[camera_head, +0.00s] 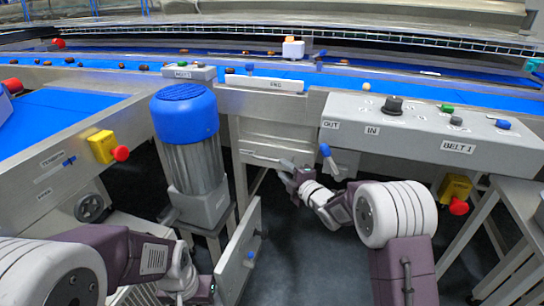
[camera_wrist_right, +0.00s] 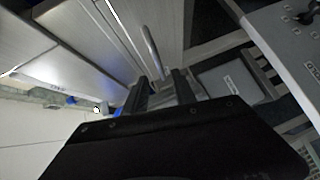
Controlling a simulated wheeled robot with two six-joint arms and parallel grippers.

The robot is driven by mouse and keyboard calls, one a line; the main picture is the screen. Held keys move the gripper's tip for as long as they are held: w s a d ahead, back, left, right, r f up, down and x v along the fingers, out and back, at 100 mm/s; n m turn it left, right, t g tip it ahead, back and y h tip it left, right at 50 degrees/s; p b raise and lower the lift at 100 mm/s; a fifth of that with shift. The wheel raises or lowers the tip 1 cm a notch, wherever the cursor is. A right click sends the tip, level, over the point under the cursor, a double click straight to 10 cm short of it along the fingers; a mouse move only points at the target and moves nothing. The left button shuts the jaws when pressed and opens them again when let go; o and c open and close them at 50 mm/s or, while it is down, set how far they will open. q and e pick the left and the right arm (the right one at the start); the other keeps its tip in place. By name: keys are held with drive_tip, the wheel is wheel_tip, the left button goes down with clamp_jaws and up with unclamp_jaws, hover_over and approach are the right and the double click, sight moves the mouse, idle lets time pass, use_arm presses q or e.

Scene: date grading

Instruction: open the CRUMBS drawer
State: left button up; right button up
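A steel drawer front (camera_head: 277,133) sits under the belt frame in the middle of the head view. A thin bar handle (camera_head: 262,157) runs along its lower part; I cannot read a CRUMBS label there. My right gripper (camera_head: 287,171) is at the right end of this handle. In the right wrist view, the two dark fingers (camera_wrist_right: 161,92) stand apart. A bar handle (camera_wrist_right: 152,47) reaches down to the gap between them; I cannot tell whether they touch it. My left gripper (camera_head: 198,289) is low at the left, partly hidden by its own wrist, so its fingers are unclear.
A blue-capped motor (camera_head: 186,145) stands left of the drawer. The BELT 1 control box (camera_head: 440,135) overhangs on the right, with a red stop button (camera_head: 458,207) below. Dark floor lies open between.

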sight(272, 160)
drive_tip(key=b+x, duration=0.2)
drive_tip(key=x, duration=0.6)
drive_tip(key=shift+b, duration=0.3)
drive_tip(key=shift+w+a, duration=0.25)
drive_tip(key=shift+w, duration=0.1)
clamp_jaws()
idle(0.7)
